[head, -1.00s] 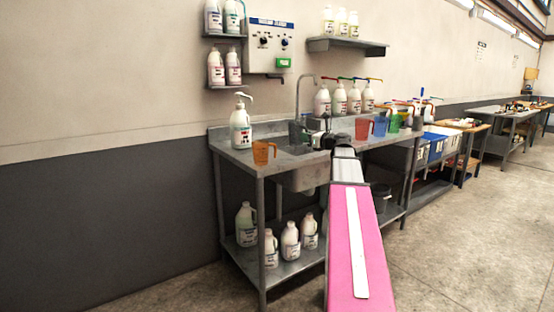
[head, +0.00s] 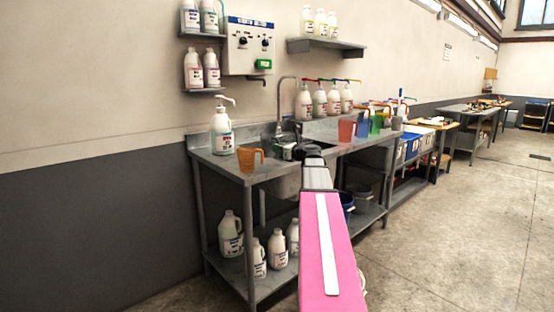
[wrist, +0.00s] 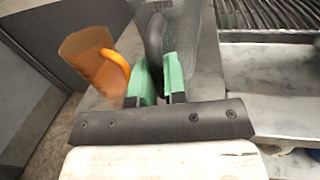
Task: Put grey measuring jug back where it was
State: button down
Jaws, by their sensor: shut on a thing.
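The grey measuring jug (wrist: 198,55) is dark and see-through. It fills the upper middle of the wrist view. My gripper (wrist: 157,82) has green fingers and is shut on the jug's handle. In the head view my gripper (head: 290,152) is over the sink end of the steel bench, just right of the orange jug. The held jug is mostly hidden there behind my arm and gripper. In the wrist view I cannot tell whether its base touches anything.
An orange jug (head: 250,159) stands on the bench's left end, beside a white pump bottle (head: 221,130). A tap (head: 286,95) rises behind the sink. Red (head: 346,130), blue (head: 362,124) and green (head: 376,122) jugs stand to the right. A ribbed dark surface (wrist: 265,12) shows in the wrist view.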

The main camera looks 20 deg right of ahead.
aim_at(271, 155)
jog(key=shift+f, duration=2.1)
jog(key=c, duration=1.2)
grip_release()
jog(key=shift+o, duration=0.2)
